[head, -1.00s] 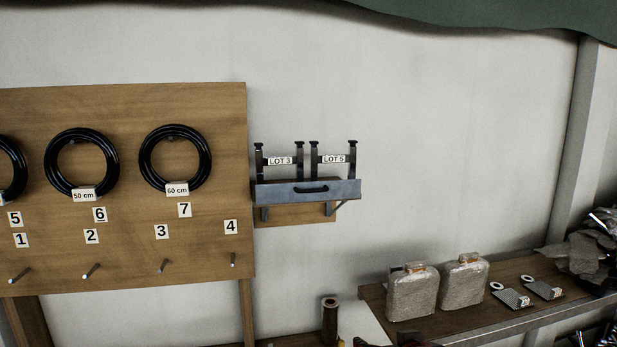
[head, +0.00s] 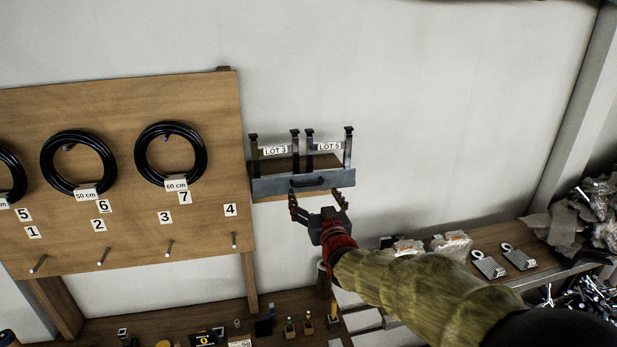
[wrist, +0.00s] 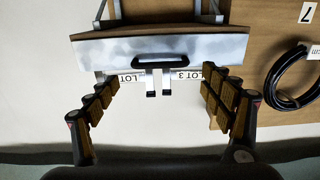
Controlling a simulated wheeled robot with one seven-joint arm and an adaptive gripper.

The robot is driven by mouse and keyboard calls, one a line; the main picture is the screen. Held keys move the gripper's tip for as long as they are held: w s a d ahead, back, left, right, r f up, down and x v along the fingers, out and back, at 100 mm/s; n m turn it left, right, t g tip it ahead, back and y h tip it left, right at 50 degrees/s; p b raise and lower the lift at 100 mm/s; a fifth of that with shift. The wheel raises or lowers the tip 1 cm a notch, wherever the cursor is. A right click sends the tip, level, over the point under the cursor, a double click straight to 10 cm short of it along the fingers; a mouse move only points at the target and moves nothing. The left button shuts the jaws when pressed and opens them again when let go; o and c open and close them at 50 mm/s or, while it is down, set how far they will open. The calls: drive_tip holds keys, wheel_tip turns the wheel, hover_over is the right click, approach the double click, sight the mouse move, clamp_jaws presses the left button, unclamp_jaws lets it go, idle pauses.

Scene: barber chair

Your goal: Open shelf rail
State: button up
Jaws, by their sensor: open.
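The shelf rail (head: 270,185) is a grey metal bar across the front of a small wooden wall shelf (head: 284,165). A black handle (head: 307,182) is fixed at its middle. The rail is upright in front of the LOT 3 and LOT 5 posts. My gripper (head: 318,200) is open and empty just below the handle in the head view. In the wrist view, which looks upside down, the rail (wrist: 215,46) and handle (wrist: 167,60) lie beyond the spread fingers (wrist: 162,85). The handle lines up between the fingers, with no visible contact.
A wooden pegboard (head: 120,110) with black hose coils (head: 171,155) and numbered pegs stands left of the shelf. A bench (head: 535,270) with wrapped packages and metal parts lies at the lower right. The wall right of the shelf is bare.

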sight(309, 185)
drive_tip(key=p+x, duration=0.2)
drive_tip(key=x, duration=0.5)
drive_tip(key=shift+w+f, duration=0.15)
drive_tip(key=c, duration=0.3)
drive_tip(key=c, duration=0.4)
drive_tip(key=shift+c, duration=0.6)
